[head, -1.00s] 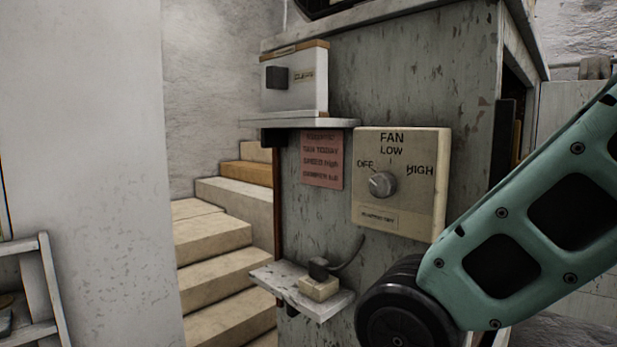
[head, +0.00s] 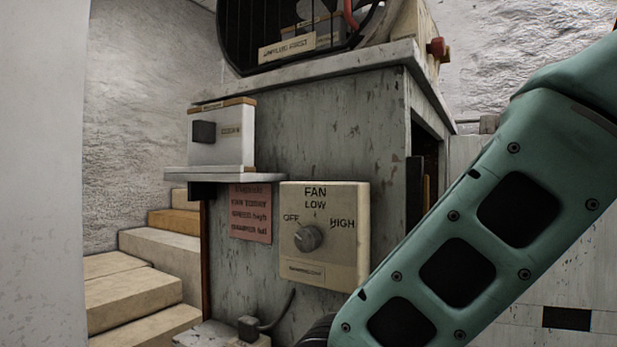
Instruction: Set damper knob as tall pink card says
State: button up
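A pink card (head: 250,213), taller than wide, is fixed to the front of the grey cabinet. Its small print is blurred; a line seems to read "SPEED high", and the line below seems to begin "DAMPER", its last word unclear. A cream panel (head: 352,255) right of the card is marked FAN, with OFF, LOW and HIGH around a grey knob (head: 308,238). I cannot tell its setting surely. I see no knob clearly labelled damper. A red knob (head: 437,47) sticks out from a box on the cabinet top. My gripper is out of view; only my arm shows at right.
A caged fan (head: 290,45) stands on the cabinet top (head: 320,70). A white box (head: 222,150) with a dark square knob sits on a small shelf (head: 225,177). A plug with a cord (head: 250,328) is low down. Stone steps (head: 135,290) rise at left, beside a pale wall.

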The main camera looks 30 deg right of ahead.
aim_at(437, 48)
jog(key=k+l, duration=0.15)
jog(key=l, duration=0.15)
jog(key=k+l+z, duration=0.1)
jog(key=l, duration=0.2)
jog(key=k+l, duration=0.15)
jog(key=l, duration=0.2)
jog(key=k+l+z, duration=0.1)
jog(key=l, duration=0.2)
